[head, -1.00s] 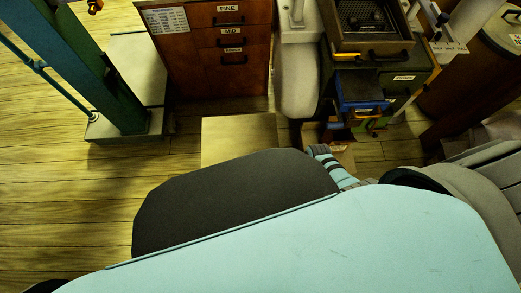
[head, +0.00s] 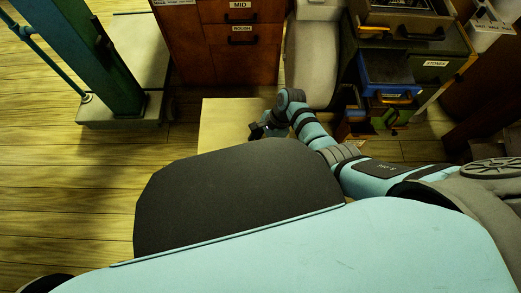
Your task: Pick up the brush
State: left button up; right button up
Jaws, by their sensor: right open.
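I cannot make out a brush in the head view. My right gripper (head: 259,130) is small and dark at the end of my right arm, over a pale flat panel (head: 222,119) on the floor. It is open, and I see nothing held in it. My own body hides the floor in front of me. My left gripper is not in view.
A wooden drawer cabinet (head: 242,62) labelled MID and ROUGH stands ahead. Right of it are a pale grey rounded body (head: 312,65) and a green cabinet with an open blue drawer (head: 386,72). A green post (head: 85,55) stands at left on a grey plinth (head: 112,110). Floor at left is clear.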

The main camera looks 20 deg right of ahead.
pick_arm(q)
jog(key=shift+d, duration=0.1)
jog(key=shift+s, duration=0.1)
pick_arm(e)
jog(key=shift+f, duration=0.2)
dwell(0.5)
grip_shut()
jog(key=shift+r, duration=0.2)
notch_tip(320, 180, up, 3)
jog(key=p, duration=0.3)
jog(key=shift+r, duration=0.2)
notch_tip(320, 180, up, 10)
jog(key=p, duration=0.7)
notch_tip(320, 180, up, 7)
jog(key=p, duration=0.3)
send_over(258, 145)
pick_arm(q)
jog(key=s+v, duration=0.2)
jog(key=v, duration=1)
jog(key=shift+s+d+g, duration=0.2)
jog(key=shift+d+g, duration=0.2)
pick_arm(e)
jog(key=shift+d+f, duration=0.15)
jog(key=shift+d, duration=0.35)
